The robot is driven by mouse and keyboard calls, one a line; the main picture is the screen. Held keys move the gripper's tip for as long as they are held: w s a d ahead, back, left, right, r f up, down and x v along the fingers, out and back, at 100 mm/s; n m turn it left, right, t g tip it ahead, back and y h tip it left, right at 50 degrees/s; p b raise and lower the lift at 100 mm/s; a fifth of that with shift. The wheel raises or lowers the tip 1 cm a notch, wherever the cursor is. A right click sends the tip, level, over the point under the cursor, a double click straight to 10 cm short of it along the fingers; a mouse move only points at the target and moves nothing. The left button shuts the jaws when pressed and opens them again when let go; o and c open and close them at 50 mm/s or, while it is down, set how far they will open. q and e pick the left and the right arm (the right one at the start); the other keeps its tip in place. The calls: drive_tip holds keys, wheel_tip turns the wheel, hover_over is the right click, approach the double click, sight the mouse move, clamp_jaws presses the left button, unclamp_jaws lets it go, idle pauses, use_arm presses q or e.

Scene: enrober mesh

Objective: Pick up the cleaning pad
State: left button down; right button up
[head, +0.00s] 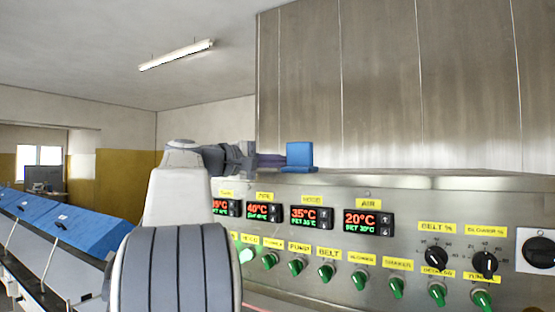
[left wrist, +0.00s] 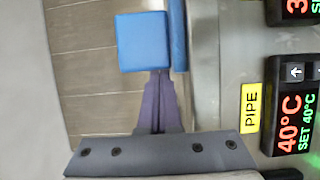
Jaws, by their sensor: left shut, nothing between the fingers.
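The blue cleaning pad (head: 300,152) sits on the ledge above the control panel, in front of the steel wall. It shows an upright square block with a thin strip along its foot. In the left wrist view the block (left wrist: 142,42) is at top centre with the strip (left wrist: 178,35) beside it. My left gripper (head: 280,160) reaches in from the left, its fingers pressed together and pointing at the pad. In the left wrist view the fingertips (left wrist: 159,74) end at the block's near edge; I cannot tell whether they touch it. My right gripper is not in view.
The control panel (head: 400,255) below the ledge carries lit displays, green knobs and black dials. The steel hood wall (head: 400,80) rises behind the pad. The ledge right of the pad is clear. A row of blue-covered units (head: 75,225) stands at left.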

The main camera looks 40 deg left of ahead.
sight(291, 161)
use_arm(q)
drive_tip(key=shift+s+d+f+b, duration=0.1)
drive_tip(key=shift+s+d+b, duration=0.25)
drive_tip(key=shift+d+b, duration=0.3)
drive_tip(key=shift+s+d+f+b, duration=0.1)
drive_tip(key=shift+s+d+b, duration=0.2)
drive_tip(key=shift+d+b, duration=0.3)
drive_tip(key=shift+s+d+r, duration=0.15)
drive_tip(key=shift+d, duration=0.1)
drive_tip(key=shift+a+r, duration=0.1)
